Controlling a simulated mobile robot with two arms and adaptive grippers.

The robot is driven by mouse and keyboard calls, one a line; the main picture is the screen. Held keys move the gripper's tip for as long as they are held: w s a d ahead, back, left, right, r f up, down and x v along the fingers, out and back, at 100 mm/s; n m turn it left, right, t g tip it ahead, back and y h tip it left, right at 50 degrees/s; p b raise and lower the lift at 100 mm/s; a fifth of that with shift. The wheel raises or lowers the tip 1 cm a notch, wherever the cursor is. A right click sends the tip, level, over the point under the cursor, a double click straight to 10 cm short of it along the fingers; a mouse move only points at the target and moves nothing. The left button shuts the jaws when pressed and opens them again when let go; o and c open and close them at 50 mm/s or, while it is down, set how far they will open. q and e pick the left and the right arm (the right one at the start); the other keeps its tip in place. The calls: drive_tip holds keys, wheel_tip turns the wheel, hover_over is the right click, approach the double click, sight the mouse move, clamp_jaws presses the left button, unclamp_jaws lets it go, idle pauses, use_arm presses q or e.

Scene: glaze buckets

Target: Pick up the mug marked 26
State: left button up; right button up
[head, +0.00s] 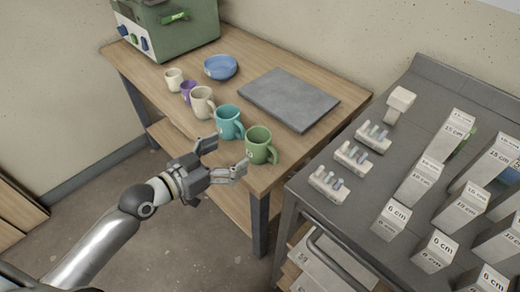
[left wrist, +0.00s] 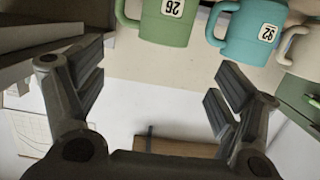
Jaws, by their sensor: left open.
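The green mug (head: 259,146) stands upright near the front corner of the wooden table. In the left wrist view the green mug (left wrist: 160,29) is at the top edge, partly cut off, and its upside-down label reads 26. My left gripper (head: 225,157) is open and empty, just in front of the table edge beside the green and teal mugs. In the left wrist view its two fingers (left wrist: 160,82) are wide apart with the green mug ahead between them. They do not touch it as far as I can see. My right gripper is not in view.
A teal mug (head: 228,122) stands beside the green one. Beige (head: 201,103), purple and cream mugs continue the row. A blue bowl (head: 220,67) and a grey slab (head: 289,98) lie behind. A grey bench (head: 350,213) with marked blocks stands at right.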

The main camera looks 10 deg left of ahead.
sight(266, 132)
use_arm(q)
drive_tip(key=x, duration=0.6)
drive_tip(key=p+x, duration=0.1)
drive_tip(key=x, duration=0.2)
drive_tip(key=shift+w+a, duration=0.1)
drive_tip(key=shift+w, duration=0.3)
drive_tip(key=c, duration=1.7)
